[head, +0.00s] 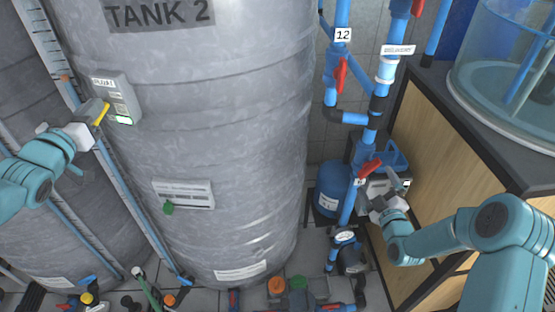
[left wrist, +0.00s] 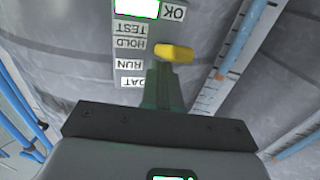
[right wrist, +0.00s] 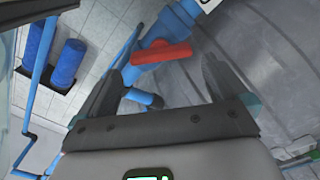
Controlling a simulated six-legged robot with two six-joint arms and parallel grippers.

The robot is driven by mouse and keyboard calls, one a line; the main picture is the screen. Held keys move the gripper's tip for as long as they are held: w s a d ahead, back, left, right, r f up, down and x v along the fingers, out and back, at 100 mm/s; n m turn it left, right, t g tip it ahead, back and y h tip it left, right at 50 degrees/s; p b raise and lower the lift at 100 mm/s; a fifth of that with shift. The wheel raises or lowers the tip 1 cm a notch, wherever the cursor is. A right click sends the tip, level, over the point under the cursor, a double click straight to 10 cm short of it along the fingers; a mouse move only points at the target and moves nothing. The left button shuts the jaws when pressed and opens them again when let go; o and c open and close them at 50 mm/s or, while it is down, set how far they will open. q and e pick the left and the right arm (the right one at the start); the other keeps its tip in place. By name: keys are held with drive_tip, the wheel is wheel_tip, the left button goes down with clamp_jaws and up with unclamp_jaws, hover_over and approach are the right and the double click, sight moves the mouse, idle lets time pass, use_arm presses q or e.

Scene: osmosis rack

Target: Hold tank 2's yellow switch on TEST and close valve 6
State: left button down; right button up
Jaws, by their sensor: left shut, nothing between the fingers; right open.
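Tank 2 (head: 210,120) is the large grey tank. Its switch box (head: 122,98) carries a yellow switch (head: 102,115). In the left wrist view, the yellow switch (left wrist: 174,52) looks about level with the HOLD label (left wrist: 129,43); the TEST label (left wrist: 130,28) is beside it. My left gripper (head: 94,112) is shut and empty, its fingertips close against the switch; contact is unclear. A red valve handle (head: 370,169) sits at an angle across a blue pipe; its number is unreadable. My right gripper (head: 388,192) is open, with the red handle (right wrist: 162,54) between and just beyond its fingertips.
Another red handle (head: 341,76) is higher up, near a label reading 12 (head: 343,34). A wooden cabinet (head: 430,140) stands right of the pipes. A lower panel (head: 183,194) with a green knob is on the tank. Several valves line the floor.

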sight(371, 172)
drive_tip(key=w, duration=0.5)
drive_tip(key=c, duration=0.7)
drive_tip(key=shift+c, duration=0.2)
use_arm(q)
drive_tip(key=shift+f, duration=0.1)
use_arm(e)
drive_tip(key=shift+m, duration=0.4)
drive_tip(key=m, duration=0.4)
drive_tip(key=shift+m, duration=2.8)
drive_tip(key=shift+f, duration=0.1)
